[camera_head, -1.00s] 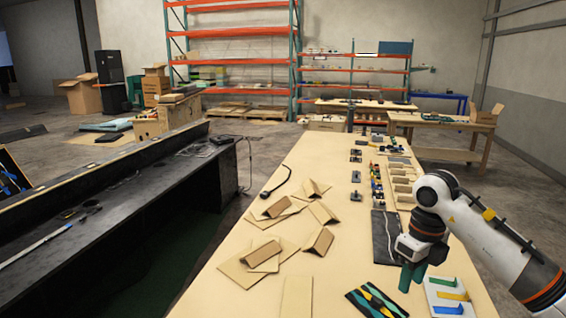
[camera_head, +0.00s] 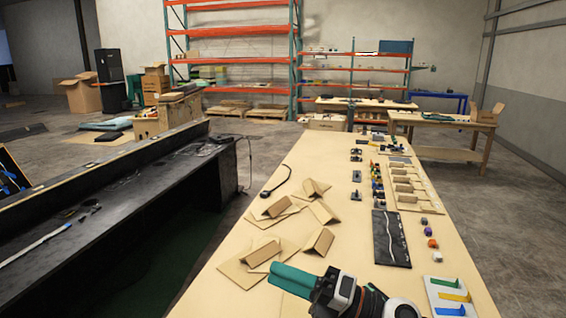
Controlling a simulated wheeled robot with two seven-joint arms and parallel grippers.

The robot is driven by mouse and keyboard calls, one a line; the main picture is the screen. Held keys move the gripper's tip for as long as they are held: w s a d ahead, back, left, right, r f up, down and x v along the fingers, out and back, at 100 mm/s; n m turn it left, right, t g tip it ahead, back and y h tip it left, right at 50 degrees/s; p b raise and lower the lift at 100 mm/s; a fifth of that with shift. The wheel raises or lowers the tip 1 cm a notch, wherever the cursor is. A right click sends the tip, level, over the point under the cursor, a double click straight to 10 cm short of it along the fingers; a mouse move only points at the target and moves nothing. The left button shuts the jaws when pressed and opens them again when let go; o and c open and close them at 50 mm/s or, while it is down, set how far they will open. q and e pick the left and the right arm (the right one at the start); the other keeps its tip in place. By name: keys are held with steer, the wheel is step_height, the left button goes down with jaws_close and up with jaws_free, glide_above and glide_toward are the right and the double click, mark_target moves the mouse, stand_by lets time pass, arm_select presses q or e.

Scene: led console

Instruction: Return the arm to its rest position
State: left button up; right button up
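My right gripper (camera_head: 272,274) shows at the bottom middle of the head view, low over the near end of the long wooden table (camera_head: 345,190). Its teal fingers point left and lie close together, with nothing seen between them. They are just in front of the folded cardboard pieces (camera_head: 262,252). My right arm comes in from the bottom edge and hides part of the table's near end. My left gripper is not in view.
A black panel with a wavy white line (camera_head: 390,238) lies right of the gripper. Several small cubes (camera_head: 432,243) and a white board with coloured hooks (camera_head: 452,296) lie along the right side. A dark bench (camera_head: 110,215) stands left.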

steer(key=w+d+f+m+t+h, duration=0.2)
steer(key=d+m+t+h, duration=1)
steer(key=m, duration=0.8)
steer(key=s+d+f+m+g+h, duration=0.1)
steer(key=s+d+f+m+h, duration=0.2)
steer(key=f+m, duration=0.35)
steer(key=s+d+f+m+g+h, duration=0.2)
steer(key=d+f+m+h, duration=0.25)
steer(key=f, duration=0.35)
steer(key=s+f+m+g, duration=0.2)
steer(key=s+f+g, duration=0.45)
steer(key=s, duration=0.45)
steer(key=s+f+m+g, duration=0.2)
steer(key=s+f+g, duration=0.3)
steer(key=s+f, duration=0.45)
step_height(320, 180, down, 29)
steer(key=s+g+b, duration=0.1)
steer(key=s+b, duration=0.1)
steer(key=b, duration=0.4)
steer(key=s+d+f+b, duration=0.1)
steer(key=s+f+b, duration=0.1)
steer(key=s+f, duration=0.6)
steer(key=s+d+f+g+b, duration=0.1)
steer(key=s+d+f+b, duration=0.1)
steer(key=s+f, duration=0.6)
step_height(320, 180, down, 4)
steer(key=shift+s+d+f, duration=0.25)
